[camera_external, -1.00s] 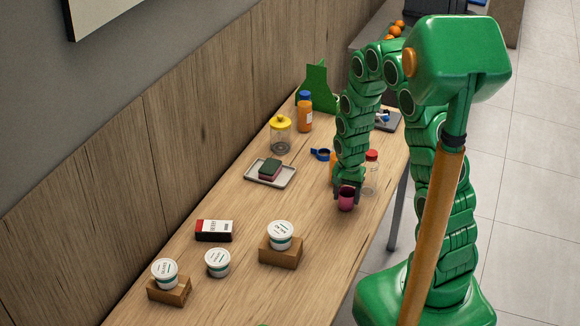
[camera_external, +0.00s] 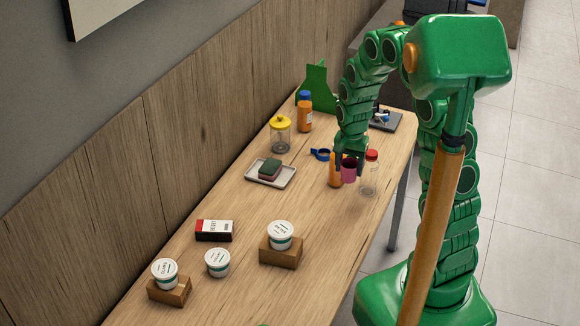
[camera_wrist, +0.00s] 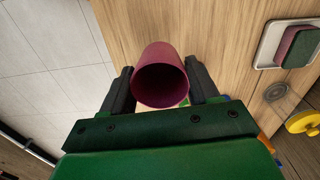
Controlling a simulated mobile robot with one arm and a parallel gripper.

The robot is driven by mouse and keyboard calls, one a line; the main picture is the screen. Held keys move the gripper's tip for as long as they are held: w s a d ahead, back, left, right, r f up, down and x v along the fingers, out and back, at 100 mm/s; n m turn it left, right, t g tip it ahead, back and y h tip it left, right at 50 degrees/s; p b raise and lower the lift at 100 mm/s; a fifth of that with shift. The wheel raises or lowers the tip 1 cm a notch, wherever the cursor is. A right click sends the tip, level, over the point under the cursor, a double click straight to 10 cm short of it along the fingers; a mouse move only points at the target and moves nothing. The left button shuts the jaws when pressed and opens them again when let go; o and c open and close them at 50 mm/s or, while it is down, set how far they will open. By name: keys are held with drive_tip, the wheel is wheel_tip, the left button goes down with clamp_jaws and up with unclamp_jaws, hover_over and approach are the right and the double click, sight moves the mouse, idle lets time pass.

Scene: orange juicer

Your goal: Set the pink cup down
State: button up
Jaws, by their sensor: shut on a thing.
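The pink cup (camera_external: 349,171) is held between the fingers of my gripper (camera_external: 350,158) near the right edge of the wooden table (camera_external: 250,200). In the wrist view, the cup (camera_wrist: 160,76) sits between the two dark fingers of my gripper (camera_wrist: 162,88), its open mouth facing the camera. In the external view the cup looks raised above the tabletop, but the gap under it is hard to judge.
A clear bottle with a red cap (camera_external: 369,174) stands just right of the cup, and an orange bottle (camera_external: 335,172) just left. A tray (camera_external: 285,178) with a sponge, a yellow-lidded jar (camera_external: 280,136) and white tubs (camera_external: 218,262) stand further left. The table front right is clear.

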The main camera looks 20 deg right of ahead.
sight(347, 167)
drive_tip(key=r, duration=0.2)
drive_tip(key=w+r, duration=0.1)
drive_tip(key=r, duration=0.1)
drive_tip(key=w+r, duration=0.1)
drive_tip(key=r, duration=0.2)
drive_tip(key=shift+w+d, duration=0.15)
drive_tip(key=w+d, duration=0.1)
drive_tip(key=w, duration=0.2)
drive_tip(key=w+d, duration=0.1)
drive_tip(key=w, duration=0.3)
drive_tip(key=w+d, duration=0.1)
drive_tip(key=w, duration=0.2)
drive_tip(key=shift+w+r, duration=0.2)
drive_tip(key=shift+w, duration=0.2)
drive_tip(key=shift+w+d, duration=3.9)
drive_tip(key=shift+w, duration=1.6)
drive_tip(key=shift+m, duration=0.4)
drive_tip(key=shift+w+d+f, duration=0.25)
drive_tip(key=shift+w+f, duration=2)
drive_tip(key=shift+f, duration=0.25)
drive_tip(key=shift+w+d+f, duration=0.3)
drive_tip(key=shift+w+f, duration=1.95)
drive_tip(key=shift+f, duration=0.3)
drive_tip(key=shift+w+d+f, duration=0.25)
drive_tip(key=shift+w+f, duration=2)
drive_tip(key=shift+f, duration=0.25)
